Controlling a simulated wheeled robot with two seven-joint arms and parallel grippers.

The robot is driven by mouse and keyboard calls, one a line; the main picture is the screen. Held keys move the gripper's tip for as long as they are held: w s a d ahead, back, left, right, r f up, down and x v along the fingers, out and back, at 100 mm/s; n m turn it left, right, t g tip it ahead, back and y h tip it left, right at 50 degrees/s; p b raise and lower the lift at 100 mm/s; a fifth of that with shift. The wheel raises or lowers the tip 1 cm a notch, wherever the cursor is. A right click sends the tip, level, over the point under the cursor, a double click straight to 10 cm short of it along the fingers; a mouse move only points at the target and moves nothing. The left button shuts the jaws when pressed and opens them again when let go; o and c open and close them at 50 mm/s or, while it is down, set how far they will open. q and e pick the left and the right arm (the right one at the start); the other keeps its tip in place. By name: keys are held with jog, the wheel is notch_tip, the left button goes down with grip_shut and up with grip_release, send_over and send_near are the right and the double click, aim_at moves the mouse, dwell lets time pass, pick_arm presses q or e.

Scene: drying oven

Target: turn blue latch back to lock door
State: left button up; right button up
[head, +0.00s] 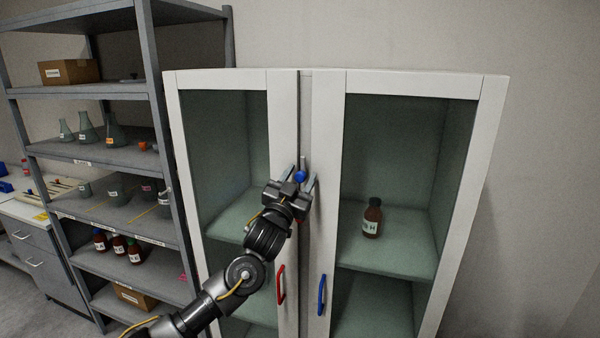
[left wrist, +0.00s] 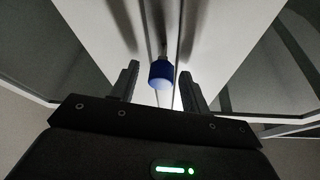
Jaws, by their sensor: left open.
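The blue latch (head: 301,176) sits on the seam between the two cabinet doors, above the handles. In the left wrist view, the blue latch (left wrist: 162,74) shows as a blue knob on a thin metal stem between my fingers. My left gripper (head: 302,172) is open, with one finger on each side of the latch and visible gaps to it; it also shows in the left wrist view (left wrist: 163,85). The left door (head: 284,120) and right door (head: 327,130) look closed, with dark glass panes. My right gripper is not in view.
A red handle (head: 281,285) is on the left door and a blue handle (head: 322,295) on the right door, below my gripper. A brown bottle (head: 372,218) stands inside the cabinet. A grey shelf rack (head: 160,130) with flasks and bottles stands close on the left.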

pick_arm(q)
jog(key=shift+w+d, duration=0.1)
jog(key=shift+w, duration=0.05)
jog(key=c, duration=1)
jog(key=shift+m, duration=0.4)
jog(key=m+g+h, duration=0.1)
jog(key=m, duration=0.1)
jog(key=m+h+b, duration=0.1)
jog(key=m, duration=0.1)
jog(key=shift+m+g, duration=0.4)
jog(key=m+g, duration=0.1)
jog(key=m, duration=0.2)
jog(key=m+g+h, duration=0.1)
jog(key=m, duration=0.1)
jog(key=shift+m+g+b, duration=0.3)
jog(key=shift+m+b, duration=0.1)
jog(key=m+g, duration=0.1)
jog(key=m, duration=0.1)
jog(key=m+g+b, duration=0.1)
jog(key=m, duration=0.2)
jog(key=shift+f+m, duration=0.1)
jog(key=shift+m, duration=0.2)
jog(key=shift+m+g+y+b, duration=0.35)
jog(key=shift+m+g+y, duration=0.2)
jog(key=shift+m, duration=1.15)
jog(key=shift+f, duration=0.1)
